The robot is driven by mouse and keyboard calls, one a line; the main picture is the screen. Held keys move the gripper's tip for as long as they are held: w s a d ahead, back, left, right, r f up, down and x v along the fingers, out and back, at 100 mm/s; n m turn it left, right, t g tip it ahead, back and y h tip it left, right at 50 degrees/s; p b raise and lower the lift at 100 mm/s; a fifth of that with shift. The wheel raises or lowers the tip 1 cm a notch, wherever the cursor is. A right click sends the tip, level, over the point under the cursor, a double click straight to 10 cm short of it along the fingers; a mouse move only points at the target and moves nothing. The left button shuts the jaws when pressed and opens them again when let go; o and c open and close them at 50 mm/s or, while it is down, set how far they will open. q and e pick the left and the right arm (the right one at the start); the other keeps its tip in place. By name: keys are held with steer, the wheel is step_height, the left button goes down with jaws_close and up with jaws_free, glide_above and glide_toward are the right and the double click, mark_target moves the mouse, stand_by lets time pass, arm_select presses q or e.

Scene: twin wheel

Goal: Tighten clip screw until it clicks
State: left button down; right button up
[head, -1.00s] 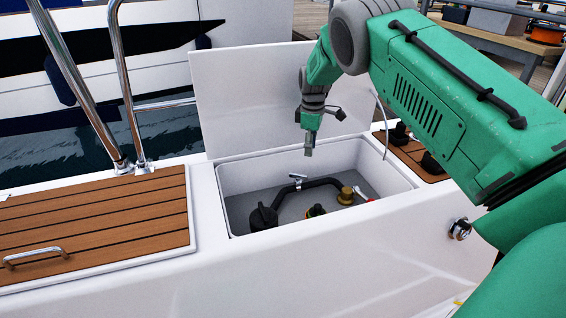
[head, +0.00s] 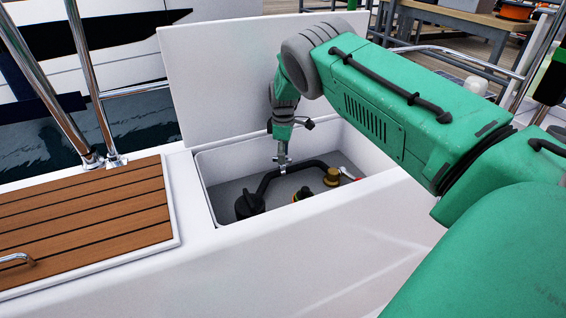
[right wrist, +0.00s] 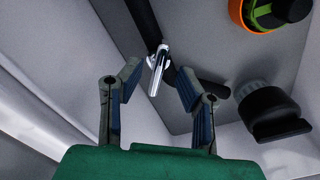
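The clip screw (right wrist: 157,72) is a bright metal piece with a T-shaped head on a black hose (right wrist: 143,22) in the right wrist view. In the head view, the hose (head: 266,184) bends along the floor of an open white locker (head: 226,159). My right gripper (head: 282,160) points down into the locker, right over the clip, which it partly hides. In the right wrist view, the right gripper (right wrist: 159,68) is open, with one finger on each side of the screw's head. I cannot tell whether either finger touches it. My left gripper is not in view.
A black-capped fitting (head: 249,205), a small coloured cap (head: 302,194), a brass fitting (head: 332,178) and a red-and-white handle (head: 350,175) are in the locker. The raised white lid (head: 220,85) stands behind. A teak panel (head: 80,225) lies left, near steel rails (head: 90,85).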

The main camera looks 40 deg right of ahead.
steer(key=shift+d+f, duration=0.1)
steer(key=shift+f, duration=0.6)
steer(key=shift+d+f, duration=0.15)
jaws_close()
steer(key=shift+m, duration=0.3)
